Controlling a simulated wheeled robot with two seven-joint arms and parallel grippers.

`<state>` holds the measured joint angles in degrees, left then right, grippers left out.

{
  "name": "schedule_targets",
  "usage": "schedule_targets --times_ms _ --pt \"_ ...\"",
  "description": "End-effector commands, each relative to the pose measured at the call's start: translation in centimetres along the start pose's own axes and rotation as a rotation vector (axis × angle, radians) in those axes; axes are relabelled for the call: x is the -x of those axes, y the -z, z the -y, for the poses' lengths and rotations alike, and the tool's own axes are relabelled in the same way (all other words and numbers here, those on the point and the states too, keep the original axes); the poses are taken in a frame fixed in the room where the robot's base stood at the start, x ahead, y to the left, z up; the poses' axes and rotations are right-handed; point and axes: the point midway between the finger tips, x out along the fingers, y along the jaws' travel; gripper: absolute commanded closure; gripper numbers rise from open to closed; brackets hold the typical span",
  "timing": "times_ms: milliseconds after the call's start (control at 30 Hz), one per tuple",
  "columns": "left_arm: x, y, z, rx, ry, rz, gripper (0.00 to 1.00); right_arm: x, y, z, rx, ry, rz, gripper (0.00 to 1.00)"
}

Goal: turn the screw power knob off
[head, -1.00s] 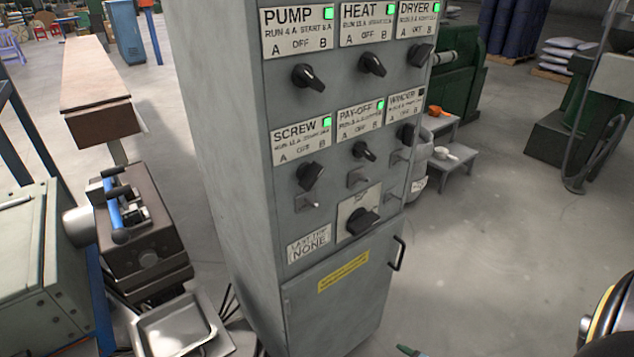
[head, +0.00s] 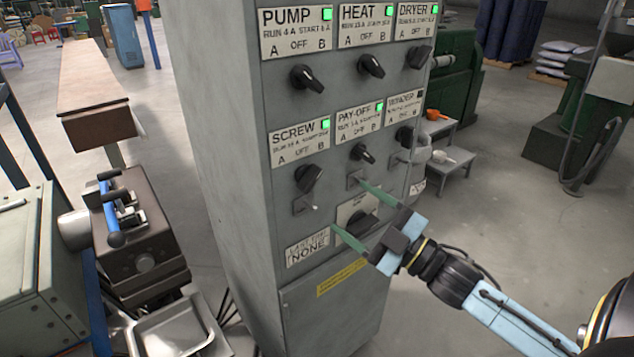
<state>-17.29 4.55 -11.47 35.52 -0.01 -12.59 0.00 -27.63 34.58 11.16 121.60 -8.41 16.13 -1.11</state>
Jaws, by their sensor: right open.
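The screw power knob (head: 308,178) is a black rotary knob under the SCREW label (head: 299,143), low on the left of the grey cabinet's panel. The green lamp (head: 325,125) on that label is lit. A small toggle switch (head: 306,204) sits just below the knob. My right gripper (head: 350,213) is open and empty, with two green fingers reaching toward the panel. It is below and to the right of the screw knob, apart from it, and in front of a larger black knob (head: 362,222). My left gripper is out of view.
The PUMP knob (head: 307,78), HEAT knob (head: 371,66) and DRYER knob (head: 418,57) form the row above. The PAY-OFF knob (head: 362,153) and another knob (head: 405,136) are to the right. Open floor (head: 500,240) lies right of the cabinet.

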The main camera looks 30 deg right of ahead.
Motion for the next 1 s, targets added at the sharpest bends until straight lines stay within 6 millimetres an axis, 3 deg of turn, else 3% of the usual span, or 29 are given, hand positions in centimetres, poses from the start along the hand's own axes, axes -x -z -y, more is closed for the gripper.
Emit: schedule_targets --times_ms 300,500,700,1000 --pt "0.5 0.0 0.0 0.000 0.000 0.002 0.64 -5.6 0.0 -0.1 0.001 -0.001 0.000 0.27" --pt "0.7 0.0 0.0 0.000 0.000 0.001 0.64 -8.2 -0.1 -0.1 0.000 -0.001 0.001 0.27" --pt "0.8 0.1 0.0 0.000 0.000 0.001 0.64 -9.4 -0.1 0.0 -0.001 0.000 0.003 0.27" --pt "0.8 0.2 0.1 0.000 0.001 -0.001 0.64 -9.6 -0.1 0.1 -0.001 0.001 0.004 0.27"
